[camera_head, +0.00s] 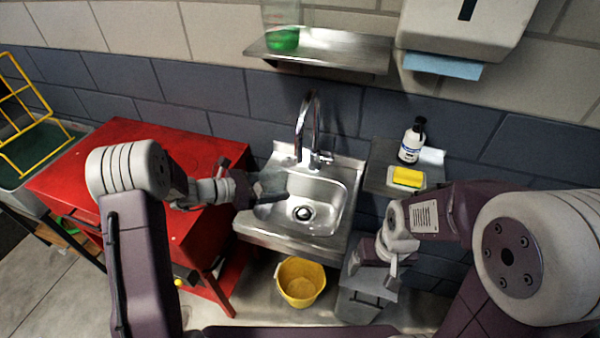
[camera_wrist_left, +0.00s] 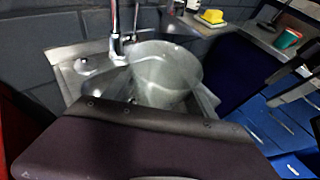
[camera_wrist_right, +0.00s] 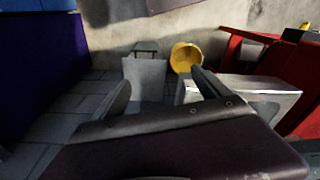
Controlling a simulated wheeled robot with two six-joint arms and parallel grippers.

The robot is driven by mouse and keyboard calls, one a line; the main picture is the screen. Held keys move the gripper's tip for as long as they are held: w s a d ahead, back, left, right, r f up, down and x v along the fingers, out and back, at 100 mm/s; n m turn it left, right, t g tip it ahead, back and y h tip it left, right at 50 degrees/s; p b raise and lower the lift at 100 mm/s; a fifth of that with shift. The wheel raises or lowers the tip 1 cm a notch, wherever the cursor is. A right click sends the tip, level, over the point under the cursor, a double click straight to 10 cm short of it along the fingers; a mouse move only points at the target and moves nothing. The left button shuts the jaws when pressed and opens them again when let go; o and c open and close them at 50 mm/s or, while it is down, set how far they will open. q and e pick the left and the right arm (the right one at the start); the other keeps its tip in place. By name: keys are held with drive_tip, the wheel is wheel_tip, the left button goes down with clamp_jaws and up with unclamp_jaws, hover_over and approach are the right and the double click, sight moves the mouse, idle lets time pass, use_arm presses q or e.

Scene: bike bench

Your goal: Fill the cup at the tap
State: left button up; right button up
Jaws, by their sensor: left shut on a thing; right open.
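The tap (camera_head: 308,125) is a tall chrome gooseneck at the back of the steel sink (camera_head: 325,228); it also shows in the left wrist view (camera_wrist_left: 116,35). My left gripper (camera_head: 268,192) is over the sink's left side, shut on a clear cup (camera_wrist_left: 165,68). The cup fills the space between the fingers in the left wrist view and is only faint in the head view. It is left of the spout in the head view. I cannot tell whether it holds water. My right gripper (camera_head: 376,258) is open and empty, low and right of the sink.
A red cabinet (camera_head: 135,150) stands left of the sink. A steel shelf right of it holds a white bottle (camera_head: 412,140) and a yellow sponge (camera_head: 407,177). A yellow bucket (camera_head: 300,283) and a grey bin (camera_wrist_right: 147,85) stand below. A wall shelf (camera_head: 340,48) hangs above.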

drive_tip(key=w, duration=0.1)
drive_tip(key=w+r+t, duration=0.1)
drive_tip(key=w, duration=0.1)
drive_tip(key=w+t, duration=0.1)
drive_tip(key=w, duration=0.1)
drive_tip(key=shift+w+d+r, duration=0.2)
drive_tip(key=shift+w+r, duration=0.05)
drive_tip(key=c, duration=1)
drive_tip(key=w+r+t, duration=0.1)
drive_tip(key=w, duration=0.1)
drive_tip(key=w+r+t, duration=0.1)
drive_tip(key=w, duration=0.2)
drive_tip(key=w+r+t, duration=0.1)
drive_tip(key=w, duration=0.1)
drive_tip(key=shift+w+a+r+t, duration=0.1)
drive_tip(key=shift+w+r+t, duration=0.15)
drive_tip(key=shift+w+t, duration=0.1)
drive_tip(key=w+a+r+n+t+y, duration=0.1)
drive_tip(key=w+a+r+t+y, duration=0.2)
drive_tip(key=w, duration=0.5)
drive_tip(key=w+a+r+n+t, duration=0.1)
drive_tip(key=w+r+n+t, duration=0.1)
drive_tip(key=w+r+t, duration=0.5)
drive_tip(key=g, duration=0.4)
approach(335, 142)
drive_tip(key=shift+y, duration=0.4)
drive_tip(key=x, duration=1)
drive_tip(key=shift+w+d+f, duration=0.2)
drive_tip(key=shift+w+f, duration=0.15)
drive_tip(key=shift+f, duration=0.05)
